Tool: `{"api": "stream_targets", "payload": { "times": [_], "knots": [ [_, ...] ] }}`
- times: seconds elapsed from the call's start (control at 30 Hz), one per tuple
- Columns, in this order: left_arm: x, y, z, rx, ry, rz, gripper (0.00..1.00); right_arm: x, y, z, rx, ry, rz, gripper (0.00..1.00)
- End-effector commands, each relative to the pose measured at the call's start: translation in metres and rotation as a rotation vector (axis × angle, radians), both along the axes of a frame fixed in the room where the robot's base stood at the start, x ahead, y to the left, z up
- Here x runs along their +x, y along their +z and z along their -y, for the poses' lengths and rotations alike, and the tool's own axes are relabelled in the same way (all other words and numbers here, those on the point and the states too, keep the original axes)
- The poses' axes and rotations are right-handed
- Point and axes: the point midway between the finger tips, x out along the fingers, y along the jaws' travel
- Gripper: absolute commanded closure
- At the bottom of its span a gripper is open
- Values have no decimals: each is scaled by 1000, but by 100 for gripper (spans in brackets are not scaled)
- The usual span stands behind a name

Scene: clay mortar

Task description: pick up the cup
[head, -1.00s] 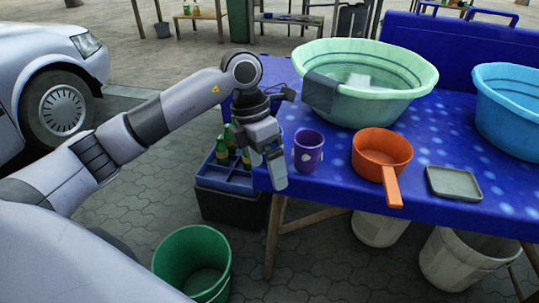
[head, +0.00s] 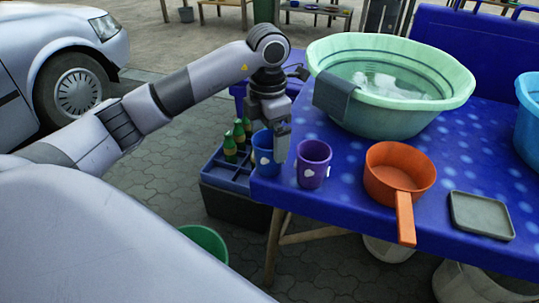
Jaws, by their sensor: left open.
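A blue cup (head: 262,158) with a white mark stands upright at the left end of the blue table (head: 350,235). A purple cup (head: 313,168) with white marks stands just to its right, a small gap away. My left gripper (head: 274,148) points down at the blue cup, and a finger covers part of the cup's right side. The gripper is open. I cannot tell whether its fingers touch the cup or where the other finger is. My right gripper is out of view.
An orange pan (head: 390,195) sits right of the cups, its handle toward the front edge. A grey tray (head: 481,214) lies further right. A large green basin (head: 385,121) with a grey cloth (head: 336,96) stands behind. A bottle crate (head: 227,174) is left of the table.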

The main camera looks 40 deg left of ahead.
Motion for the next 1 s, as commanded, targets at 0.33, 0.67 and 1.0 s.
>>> {"api": "stream_targets", "payload": {
  "times": [0.33,0.67,1.0],
  "knots": [
    [3,-38,-2,-1,0,0,0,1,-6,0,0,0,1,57],
    [3,-38,-2,-1,0,0,53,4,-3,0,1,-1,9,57],
    [4,-34,-2,0,0,1,53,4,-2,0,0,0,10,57]
  ]
}}
